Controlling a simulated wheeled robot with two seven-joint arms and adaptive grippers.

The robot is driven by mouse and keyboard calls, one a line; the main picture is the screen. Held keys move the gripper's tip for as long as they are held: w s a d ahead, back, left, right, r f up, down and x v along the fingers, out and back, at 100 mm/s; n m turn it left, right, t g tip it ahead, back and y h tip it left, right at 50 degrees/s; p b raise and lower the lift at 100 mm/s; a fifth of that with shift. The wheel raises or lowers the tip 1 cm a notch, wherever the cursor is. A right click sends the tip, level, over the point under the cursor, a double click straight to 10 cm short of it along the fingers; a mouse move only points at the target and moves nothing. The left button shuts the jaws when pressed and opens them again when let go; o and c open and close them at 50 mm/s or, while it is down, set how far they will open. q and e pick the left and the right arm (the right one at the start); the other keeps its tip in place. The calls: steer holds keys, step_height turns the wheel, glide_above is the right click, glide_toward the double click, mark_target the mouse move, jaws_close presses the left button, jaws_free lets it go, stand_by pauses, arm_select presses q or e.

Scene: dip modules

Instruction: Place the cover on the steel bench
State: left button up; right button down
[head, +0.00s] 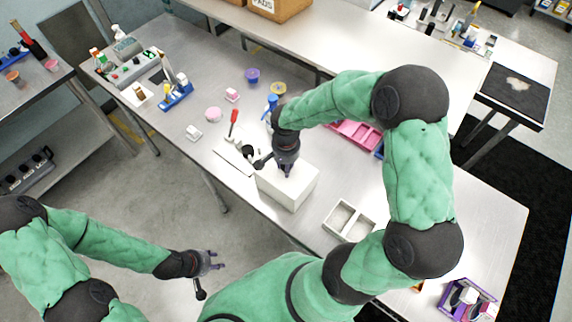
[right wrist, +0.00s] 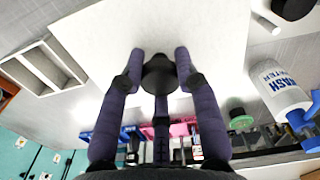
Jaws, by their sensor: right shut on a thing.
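The cover (head: 286,189) is a white box shape with a dark knob (right wrist: 159,75) on top. My right gripper (head: 286,168) comes down over it, and its fingers are closed around the knob in the right wrist view (right wrist: 158,72). The cover is over the steel bench (head: 310,130), near its front edge. I cannot tell whether its underside touches the bench. My left gripper (head: 219,261) is empty and open, over the floor in front of the bench.
A white two-compartment tray (head: 330,218) lies right of the cover. A pink bin (head: 357,134) stands behind my right arm. A red-handled tool (head: 233,122), a wash bottle (right wrist: 279,90) and small tubs stand to the left and behind. A purple box (head: 466,300) sits at the right front.

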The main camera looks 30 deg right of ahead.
steer(key=c, duration=0.9)
jaws_free()
step_height(320, 180, up, 12)
steer(key=shift+r+p, duration=0.15)
steer(key=shift+p, duration=0.2)
